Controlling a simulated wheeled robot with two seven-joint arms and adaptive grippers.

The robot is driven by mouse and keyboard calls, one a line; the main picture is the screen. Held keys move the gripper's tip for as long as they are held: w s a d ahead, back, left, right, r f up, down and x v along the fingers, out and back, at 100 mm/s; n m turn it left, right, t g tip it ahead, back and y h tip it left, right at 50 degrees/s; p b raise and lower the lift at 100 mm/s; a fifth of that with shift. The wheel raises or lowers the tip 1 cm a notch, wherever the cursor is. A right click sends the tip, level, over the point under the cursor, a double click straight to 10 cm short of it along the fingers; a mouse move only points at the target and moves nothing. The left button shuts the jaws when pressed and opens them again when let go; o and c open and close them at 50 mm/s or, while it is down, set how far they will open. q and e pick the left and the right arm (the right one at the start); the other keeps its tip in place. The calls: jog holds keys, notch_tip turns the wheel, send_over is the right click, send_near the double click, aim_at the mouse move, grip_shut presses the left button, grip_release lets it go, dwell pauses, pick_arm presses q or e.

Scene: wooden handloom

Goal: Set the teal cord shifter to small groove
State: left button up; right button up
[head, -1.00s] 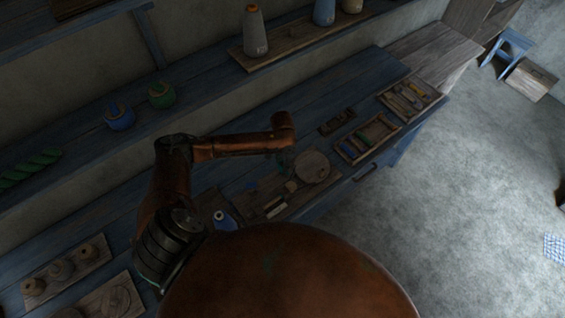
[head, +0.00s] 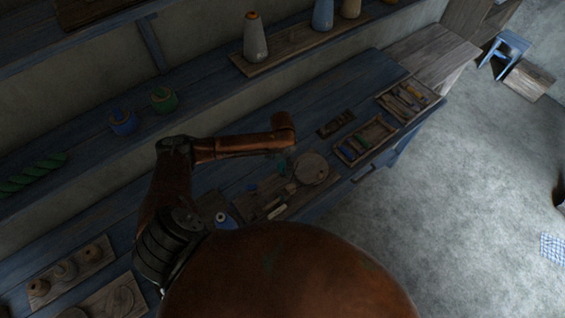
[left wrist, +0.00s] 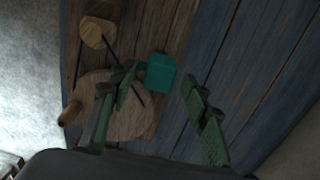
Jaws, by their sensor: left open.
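The teal cord shifter shows as a small teal block (left wrist: 160,72) in the left wrist view. It sits by a wooden board with a round wooden disc (left wrist: 128,118) and a thin dark rod. My left gripper (left wrist: 160,84) is open, with its two green fingers on either side of the block in the picture. I cannot tell how far above it the fingertips are. In the head view the teal piece (head: 283,165) shows small below my left wrist, beside the round disc (head: 312,169). The grooves are not clear. My right gripper is out of view.
On the blue bench, trays of small tools (head: 408,98) and coloured pieces (head: 364,140) lie right of the disc. A blue spool (head: 222,219) stands near my left arm. Yarn cones (head: 255,40) stand on the shelf behind.

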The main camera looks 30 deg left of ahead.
aim_at(282, 165)
pick_arm(q)
jog(key=shift+r, duration=0.25)
notch_tip(282, 165, up, 12)
jog(key=shift+f, duration=0.25)
jog(key=shift+s, duration=0.1)
dwell(0.5)
